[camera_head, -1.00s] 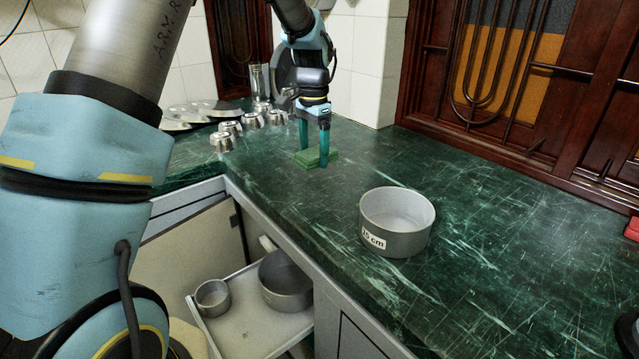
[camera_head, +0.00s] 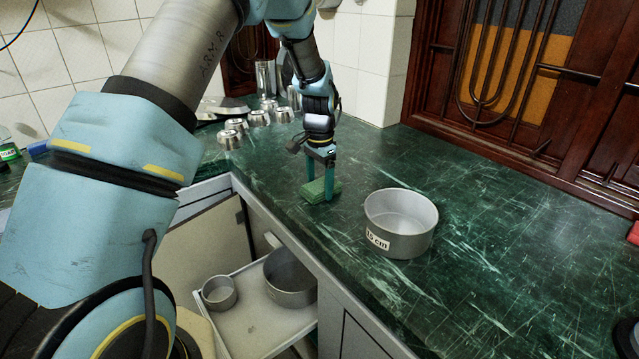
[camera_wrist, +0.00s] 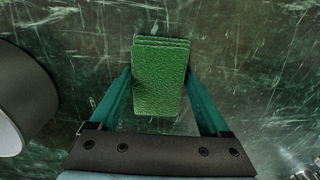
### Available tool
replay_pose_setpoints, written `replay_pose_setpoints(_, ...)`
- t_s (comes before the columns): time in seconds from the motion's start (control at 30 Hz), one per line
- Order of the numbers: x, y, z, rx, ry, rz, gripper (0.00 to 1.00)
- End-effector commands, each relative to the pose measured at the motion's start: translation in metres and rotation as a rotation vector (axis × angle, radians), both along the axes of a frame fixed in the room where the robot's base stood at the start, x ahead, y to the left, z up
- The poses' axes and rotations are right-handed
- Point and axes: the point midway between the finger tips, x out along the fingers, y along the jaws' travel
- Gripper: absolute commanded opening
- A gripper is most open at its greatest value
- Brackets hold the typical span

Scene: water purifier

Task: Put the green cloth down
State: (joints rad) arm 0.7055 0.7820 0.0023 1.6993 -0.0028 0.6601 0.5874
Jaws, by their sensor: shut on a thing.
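The green cloth (camera_head: 317,190) is a small folded rectangular pad at the green counter's surface, left of the grey pot. My gripper (camera_head: 320,187) points down with one finger on each side of the cloth. In the wrist view the cloth (camera_wrist: 160,78) lies between the two teal fingers of my gripper (camera_wrist: 160,88), which press on its sides. Whether the cloth rests fully on the counter or is slightly above it, I cannot tell.
A grey pot (camera_head: 399,222) labelled "15 cm" stands right of the cloth; it also shows in the wrist view (camera_wrist: 25,95). Several metal cups (camera_head: 258,118) stand behind. An open drawer (camera_head: 250,325) below holds two pots. The right of the counter (camera_head: 520,230) is largely clear.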

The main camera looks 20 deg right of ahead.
Motion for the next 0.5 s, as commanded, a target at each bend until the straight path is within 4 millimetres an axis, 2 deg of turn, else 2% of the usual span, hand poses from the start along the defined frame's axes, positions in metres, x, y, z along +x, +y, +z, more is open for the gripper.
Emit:
replay_pose_setpoints(0.07, 0.0000, 0.0001, -0.0033, 0.000, 0.000, 0.000, 0.10)
replay_pose_setpoints(0.1, 0.0000, 0.0000, -0.0021, 0.000, 0.000, 0.000, 0.84)
replay_pose_setpoints(0.23, 0.0000, 0.0001, -0.0020, 0.000, 0.000, 0.000, 0.99)
replay_pose_setpoints(0.5, 0.0000, 0.0000, -0.0003, 0.000, 0.000, 0.000, 1.00)
